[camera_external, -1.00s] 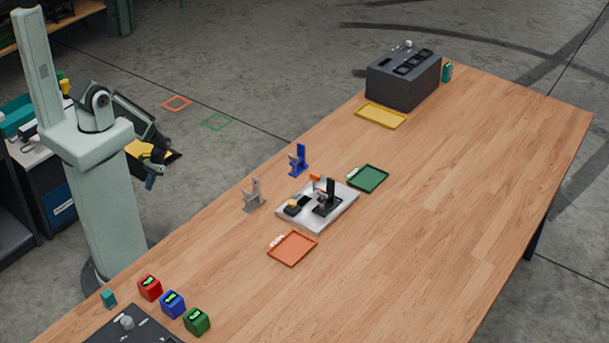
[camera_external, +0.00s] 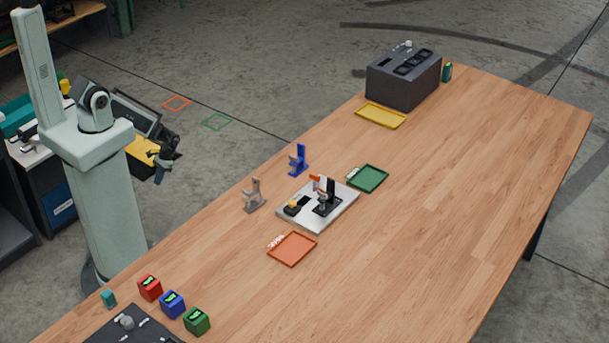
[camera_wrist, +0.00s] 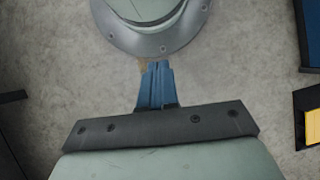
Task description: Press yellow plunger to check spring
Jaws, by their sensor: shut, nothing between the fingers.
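The yellow plunger (camera_external: 293,203) is a small yellow piece on a black block on the left side of a light grey plate (camera_external: 316,225), in the middle of the table in the external view. A black stand (camera_external: 331,195) with an orange part on top is on the same plate, right of the plunger. My gripper (camera_external: 163,176) hangs beside my column, off the table's left edge, well apart from the plunger. In the wrist view its blue fingers (camera_wrist: 157,75) are together with nothing between them, above the grey floor. The plunger is not in the wrist view.
A blue bracket (camera_external: 298,160) and a grey bracket (camera_external: 254,196) stand near the plate's far left side. Orange (camera_external: 292,262), green (camera_external: 383,188) and yellow (camera_external: 381,125) trays lie around. Red, blue and green cubes (camera_external: 172,304) sit at the front left. The table's right side is clear.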

